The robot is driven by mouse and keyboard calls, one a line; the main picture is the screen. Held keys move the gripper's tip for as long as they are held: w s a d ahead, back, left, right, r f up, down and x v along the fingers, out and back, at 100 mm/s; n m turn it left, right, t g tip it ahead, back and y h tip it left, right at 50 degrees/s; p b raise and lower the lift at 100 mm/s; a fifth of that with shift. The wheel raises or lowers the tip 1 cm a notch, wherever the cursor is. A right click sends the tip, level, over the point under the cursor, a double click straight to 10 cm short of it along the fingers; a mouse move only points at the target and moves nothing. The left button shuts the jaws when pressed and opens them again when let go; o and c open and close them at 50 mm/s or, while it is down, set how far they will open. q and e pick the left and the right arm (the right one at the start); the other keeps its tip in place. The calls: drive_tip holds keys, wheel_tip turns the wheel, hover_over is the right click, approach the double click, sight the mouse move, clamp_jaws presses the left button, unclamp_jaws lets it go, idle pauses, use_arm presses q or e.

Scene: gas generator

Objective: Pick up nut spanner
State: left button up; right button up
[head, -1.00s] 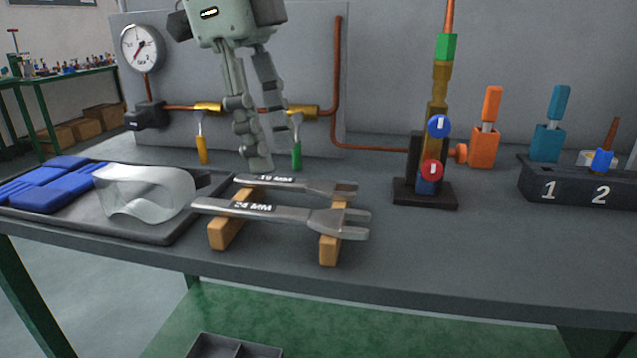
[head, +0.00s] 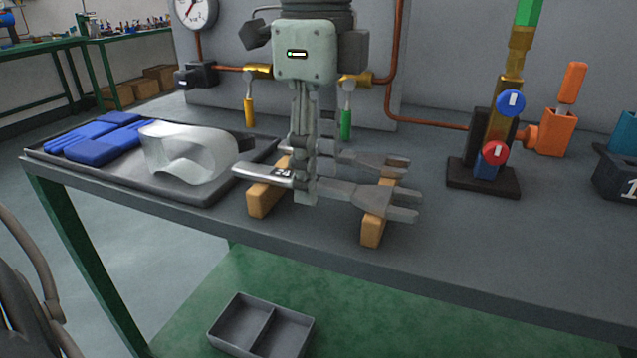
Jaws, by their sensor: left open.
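Two grey open-ended spanners lie side by side across two wooden blocks on the bench. The front spanner (head: 345,190) has its forked jaw to the right; its black size label is partly hidden behind my fingers. The back spanner (head: 365,160) is partly hidden by my gripper. My left gripper (head: 304,192) points straight down, with its fingers at the front spanner's handle, between the blocks. It is open, seen edge-on, so I cannot tell whether the fingers straddle or touch the handle. My right gripper is not in view.
A dark tray (head: 215,190) with clear goggles (head: 185,150) and blue gloves (head: 95,140) lies left of the spanners. A valve stand (head: 484,175) with red and blue knobs stands right. Behind are copper pipes with yellow and green handles. The bench front right is clear.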

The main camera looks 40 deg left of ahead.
use_arm(q)
clamp_jaws()
drive_tip(key=shift+r, duration=0.1)
idle(0.3)
